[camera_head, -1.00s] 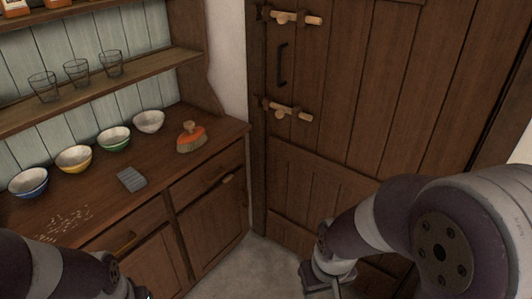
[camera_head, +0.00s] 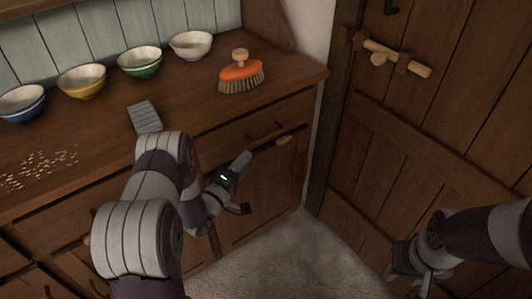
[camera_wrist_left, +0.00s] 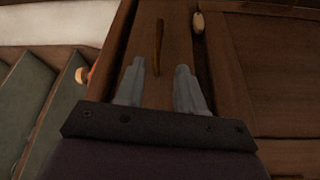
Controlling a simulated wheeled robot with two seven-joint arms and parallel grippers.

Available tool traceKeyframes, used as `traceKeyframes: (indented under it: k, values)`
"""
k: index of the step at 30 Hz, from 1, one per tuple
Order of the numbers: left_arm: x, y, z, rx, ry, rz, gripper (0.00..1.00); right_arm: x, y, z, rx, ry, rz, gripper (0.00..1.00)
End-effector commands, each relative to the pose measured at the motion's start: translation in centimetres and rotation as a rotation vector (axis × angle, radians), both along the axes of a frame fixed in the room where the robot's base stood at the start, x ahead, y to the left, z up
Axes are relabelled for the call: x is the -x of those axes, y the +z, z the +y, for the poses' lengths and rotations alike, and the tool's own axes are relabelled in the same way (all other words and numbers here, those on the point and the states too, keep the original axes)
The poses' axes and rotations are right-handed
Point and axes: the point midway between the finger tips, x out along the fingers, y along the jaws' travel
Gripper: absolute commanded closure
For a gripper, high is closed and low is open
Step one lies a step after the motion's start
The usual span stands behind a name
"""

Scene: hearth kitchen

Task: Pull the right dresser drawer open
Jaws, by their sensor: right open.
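The right dresser drawer (camera_head: 225,143) is a dark wooden front under the dresser top, and it looks closed. Its slim bar handle (camera_head: 268,131) is near the right part of the front. My left gripper (camera_head: 246,184) is in front of the dresser, below and left of the handle, open and empty. In the left wrist view the drawer handle (camera_wrist_left: 158,46) lies ahead of the left gripper (camera_wrist_left: 160,82), lined up between its two spread fingers and apart from them. My right gripper (camera_head: 430,280) is low at the right by the door, open; its fingers are small and partly unclear.
On the dresser top are a brush (camera_head: 241,76), a grey slab (camera_head: 145,117), crumbs (camera_head: 38,168) and several bowls (camera_head: 139,62). A plank door (camera_head: 410,150) stands at the right. The floor is clear.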

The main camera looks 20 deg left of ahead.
Motion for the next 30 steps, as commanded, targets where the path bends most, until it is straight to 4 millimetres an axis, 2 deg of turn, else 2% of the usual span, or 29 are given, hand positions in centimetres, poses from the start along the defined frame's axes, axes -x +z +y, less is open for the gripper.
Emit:
traceKeyframes:
  k: [5,12,15,20,27,29,30]
  values:
    - [-3.2,0.4,-1.0,0.017,-0.007,-0.016,0.62,0.0,-0.5,0.0,0.000,0.000,-0.001,0.57]
    - [-8.9,0.9,-2.7,0.014,-0.005,-0.015,0.62,0.0,-1.5,0.0,0.000,0.000,-0.001,0.57]
    - [-10.5,1.0,-3.1,0.015,-0.005,-0.014,0.62,0.0,-1.7,0.0,0.000,0.000,-0.001,0.57]
    - [-11.7,1.2,-3.4,0.015,-0.003,-0.012,0.62,0.0,-1.8,0.0,0.000,0.000,-0.001,0.57]
    - [-11.8,1.3,-3.4,0.015,-0.003,-0.012,0.62,0.0,-1.8,0.0,0.000,0.000,-0.001,0.57]
    - [-11.8,1.3,-3.4,0.015,-0.003,-0.012,0.81,0.0,-1.8,0.0,0.000,0.000,-0.001,0.57]
    - [-11.8,1.3,-3.4,0.015,-0.002,-0.011,0.94,0.0,-1.8,0.0,0.000,0.000,-0.001,0.57]
